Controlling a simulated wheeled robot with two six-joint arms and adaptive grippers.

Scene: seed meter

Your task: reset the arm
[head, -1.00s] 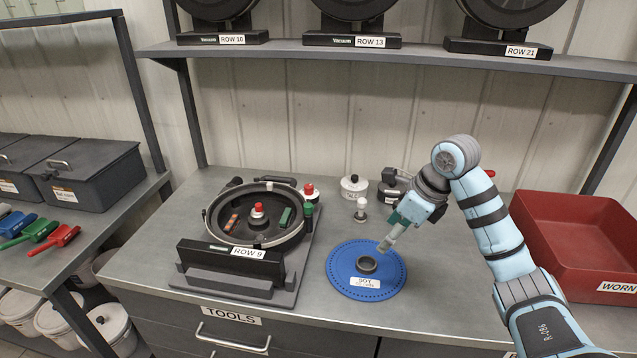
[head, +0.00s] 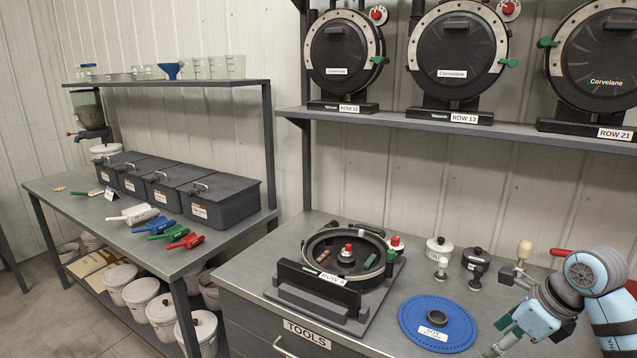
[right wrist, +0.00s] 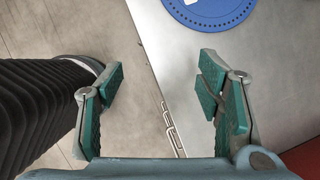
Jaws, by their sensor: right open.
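My right arm, light blue with dark bands, comes in at the lower right of the head view. Its right gripper (head: 503,343) is near the front edge of the workbench, to the right of the blue seed disc (head: 408,322). In the right wrist view the two green-padded fingers of the right gripper (right wrist: 160,92) stand wide apart with nothing between them. The rim of the blue disc also shows there at the top (right wrist: 212,22). My left gripper is in neither view.
The open ROW 9 meter housing (head: 318,289) stands left of the disc. A shelf (head: 450,127) above holds closed meters. A side table at left carries scoops (head: 155,224) and grey bins (head: 219,202).

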